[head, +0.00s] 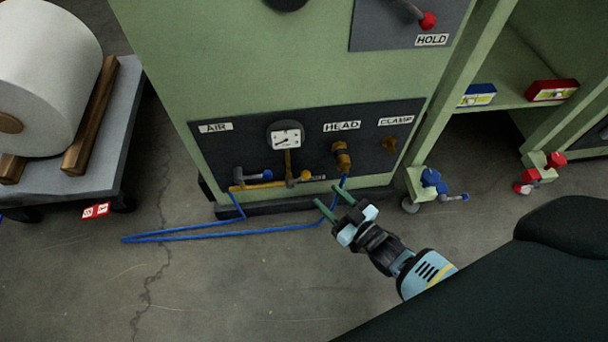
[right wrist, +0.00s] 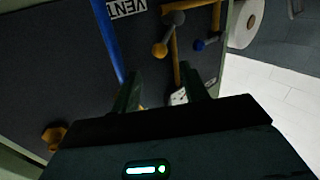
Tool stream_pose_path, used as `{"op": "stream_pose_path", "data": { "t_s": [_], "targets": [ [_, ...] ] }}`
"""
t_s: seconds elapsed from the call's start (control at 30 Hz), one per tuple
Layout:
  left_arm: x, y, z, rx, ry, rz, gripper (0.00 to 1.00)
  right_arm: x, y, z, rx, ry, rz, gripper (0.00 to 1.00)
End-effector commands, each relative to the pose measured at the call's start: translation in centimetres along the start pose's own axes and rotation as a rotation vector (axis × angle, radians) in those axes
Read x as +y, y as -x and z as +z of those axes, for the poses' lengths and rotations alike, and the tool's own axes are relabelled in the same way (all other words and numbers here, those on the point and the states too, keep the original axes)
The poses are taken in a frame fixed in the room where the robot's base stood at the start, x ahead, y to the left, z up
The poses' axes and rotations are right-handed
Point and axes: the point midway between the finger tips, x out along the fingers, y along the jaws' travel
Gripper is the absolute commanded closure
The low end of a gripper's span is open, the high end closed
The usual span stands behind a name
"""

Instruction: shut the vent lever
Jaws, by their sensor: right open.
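The vent lever (head: 304,176) is on the low dark panel beside its VENT label (head: 319,178), small and partly unclear in the head view. In the right wrist view the lever (right wrist: 168,35) has a grey hub and an orange-yellow knob, beyond my fingertips. The VENT label (right wrist: 128,6) appears upside down there. My right gripper (head: 335,204) is open with nothing visible between its green fingers. It is in front of the panel's lower edge, right of the lever and apart from it. Its fingers also show in the right wrist view (right wrist: 163,92). My left gripper is not in view.
A blue-handled lever (head: 255,176) is left of the vent lever, with a gauge (head: 286,138) above. A brass fitting (head: 341,156) is under HEAD. A blue hose (head: 220,231) loops on the floor near my right gripper. A cart (head: 115,130) with a white roll stands left.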

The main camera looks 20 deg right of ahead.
Motion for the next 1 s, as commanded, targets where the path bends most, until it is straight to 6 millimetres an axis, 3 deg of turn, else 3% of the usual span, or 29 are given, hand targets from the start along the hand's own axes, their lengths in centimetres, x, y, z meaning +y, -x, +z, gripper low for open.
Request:
{"op": "stream_pose_path", "data": {
  "t_s": [0.17,0.6,1.0],
  "targets": [
    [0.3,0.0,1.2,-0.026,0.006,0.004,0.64,0.0,-0.8,0.0,0.001,0.000,0.000,0.55],
    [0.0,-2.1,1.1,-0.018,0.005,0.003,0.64,0.0,-6.8,0.1,-0.001,-0.001,0.001,0.55],
    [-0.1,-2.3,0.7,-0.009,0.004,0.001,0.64,0.0,-7.8,-0.1,-0.001,0.000,0.000,0.55]
  ]
}}
